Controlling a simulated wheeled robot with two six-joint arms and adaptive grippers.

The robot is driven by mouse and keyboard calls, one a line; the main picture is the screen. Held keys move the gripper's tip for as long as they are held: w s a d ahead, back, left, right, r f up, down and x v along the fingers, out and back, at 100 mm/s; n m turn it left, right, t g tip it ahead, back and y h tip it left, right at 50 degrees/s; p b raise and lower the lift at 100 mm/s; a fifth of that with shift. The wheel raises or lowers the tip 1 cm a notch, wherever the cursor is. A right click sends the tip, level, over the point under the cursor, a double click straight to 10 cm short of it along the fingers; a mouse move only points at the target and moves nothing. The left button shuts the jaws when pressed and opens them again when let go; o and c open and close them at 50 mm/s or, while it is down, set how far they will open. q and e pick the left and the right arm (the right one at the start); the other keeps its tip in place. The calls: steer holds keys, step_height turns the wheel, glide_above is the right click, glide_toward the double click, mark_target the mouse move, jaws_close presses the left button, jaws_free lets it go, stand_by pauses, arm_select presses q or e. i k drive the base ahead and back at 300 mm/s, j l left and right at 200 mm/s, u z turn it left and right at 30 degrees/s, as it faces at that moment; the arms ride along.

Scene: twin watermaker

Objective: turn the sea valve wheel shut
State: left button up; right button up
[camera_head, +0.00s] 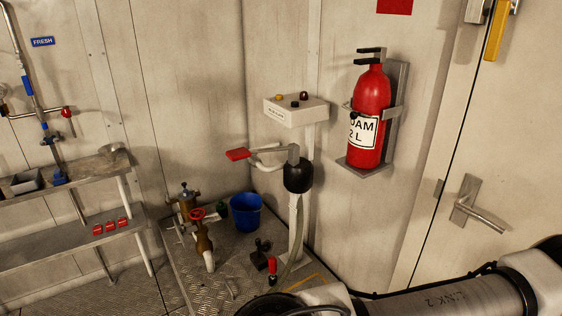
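The red valve wheel (197,214) sits on top of a brass valve body (204,240) low on the left part of the metal floor plate. A second brass fitting (187,199) with a small dark top stands just behind it. From this one view I cannot tell how far the wheel is turned. One of my arm links crosses the bottom right, far from the wheel. Neither of my grippers can be made out.
A blue bucket (246,212) stands right of the valve. Right of that are a red-handled lever (271,267) and a post with a control box (297,110) and red-gripped lever (237,155). A shelf (85,174) stands left. A fire extinguisher (371,115) hangs right.

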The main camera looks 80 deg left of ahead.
mark_target(198, 213)
steer(key=u, duration=3.35)
steer(key=i+l, duration=0.2)
steer(key=i+l+u, duration=0.1)
steer(key=l, duration=0.35)
steer(key=i+l, duration=0.3)
steer(key=i+l+u, duration=0.1)
steer(key=l, duration=0.25)
steer(key=i, duration=0.1)
